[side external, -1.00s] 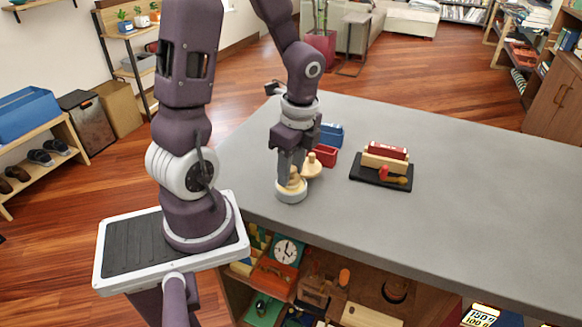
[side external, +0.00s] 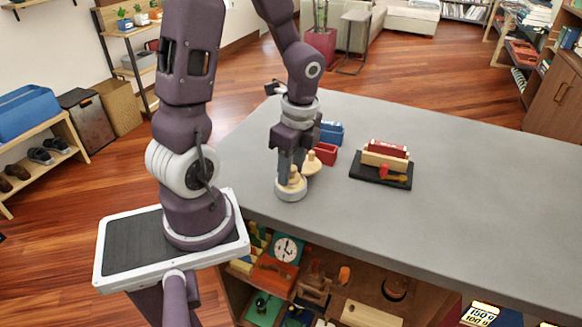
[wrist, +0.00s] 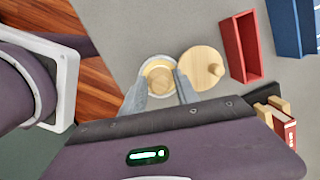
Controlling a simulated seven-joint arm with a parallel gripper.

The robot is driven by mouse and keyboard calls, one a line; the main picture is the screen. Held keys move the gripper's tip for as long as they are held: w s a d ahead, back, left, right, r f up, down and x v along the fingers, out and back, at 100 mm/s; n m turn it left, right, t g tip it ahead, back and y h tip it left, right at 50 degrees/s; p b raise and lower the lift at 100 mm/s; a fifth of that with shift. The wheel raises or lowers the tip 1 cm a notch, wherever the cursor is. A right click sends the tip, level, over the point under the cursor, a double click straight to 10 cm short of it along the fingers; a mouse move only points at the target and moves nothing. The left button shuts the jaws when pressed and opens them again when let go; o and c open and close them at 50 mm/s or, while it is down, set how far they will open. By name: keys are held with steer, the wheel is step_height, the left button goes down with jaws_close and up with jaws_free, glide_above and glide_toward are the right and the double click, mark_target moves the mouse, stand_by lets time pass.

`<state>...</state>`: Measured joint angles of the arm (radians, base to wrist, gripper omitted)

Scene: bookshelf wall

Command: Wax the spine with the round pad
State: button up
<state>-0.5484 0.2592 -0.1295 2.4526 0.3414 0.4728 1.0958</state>
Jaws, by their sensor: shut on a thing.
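My gripper (side external: 287,176) is shut on the round pad (side external: 293,183), a pale wooden disc with a knob. In the wrist view, my gripper (wrist: 161,88) has a finger on each side of the pad (wrist: 160,76). The pad is at the round white tin (side external: 290,195), within its rim as seen from above; whether it touches the bottom is hidden. The red book (side external: 388,148) stands spine up between wooden blocks on a black base, right of the gripper. Its red end shows at the wrist view's right edge (wrist: 284,127).
A wooden lid (wrist: 201,68) with a knob lies right beside the tin. A red bin (side external: 326,153) and a blue bin (side external: 331,134) stand behind it. The grey tabletop is clear to the right.

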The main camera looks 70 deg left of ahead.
steer(key=shift+r, duration=3.5)
